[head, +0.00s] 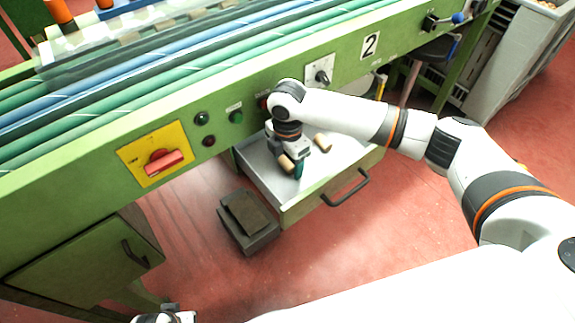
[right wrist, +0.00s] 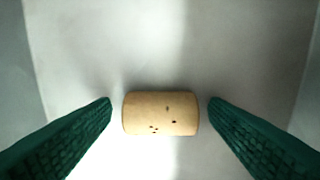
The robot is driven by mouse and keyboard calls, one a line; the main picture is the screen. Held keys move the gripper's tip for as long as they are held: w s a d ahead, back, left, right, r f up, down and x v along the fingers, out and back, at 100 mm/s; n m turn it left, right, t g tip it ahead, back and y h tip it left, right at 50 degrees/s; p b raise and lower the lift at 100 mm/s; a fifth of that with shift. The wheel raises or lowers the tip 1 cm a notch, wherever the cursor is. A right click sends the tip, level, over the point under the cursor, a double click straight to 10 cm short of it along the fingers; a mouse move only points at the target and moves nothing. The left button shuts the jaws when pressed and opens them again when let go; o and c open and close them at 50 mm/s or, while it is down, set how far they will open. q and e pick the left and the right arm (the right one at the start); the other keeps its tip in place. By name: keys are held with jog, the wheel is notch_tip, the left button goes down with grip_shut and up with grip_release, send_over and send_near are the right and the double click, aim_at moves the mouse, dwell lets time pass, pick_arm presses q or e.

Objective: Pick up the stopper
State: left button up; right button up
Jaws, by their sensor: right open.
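A tan cork stopper (right wrist: 160,113) lies on its side between the two green fingers in the right wrist view, with a gap on each side. It also shows in the head view (head: 287,163), partly hidden by the gripper. My right gripper (head: 293,168) is open and points down into the open drawer (head: 290,208). A second stopper (head: 322,142) lies farther right in the drawer, clear of the gripper. My left gripper (head: 168,315) is only partly in view at the bottom edge, and its fingers cannot be made out.
The green machine front (head: 100,165) with knobs and a red switch (head: 164,161) rises behind the drawer. The drawer walls enclose the stoppers, and a dark handle (head: 345,188) juts from its front. A dark grey box (head: 247,222) stands on the red floor left of the drawer.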

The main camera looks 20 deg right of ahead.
jog(key=shift+c, duration=0.2)
jog(key=c, duration=1)
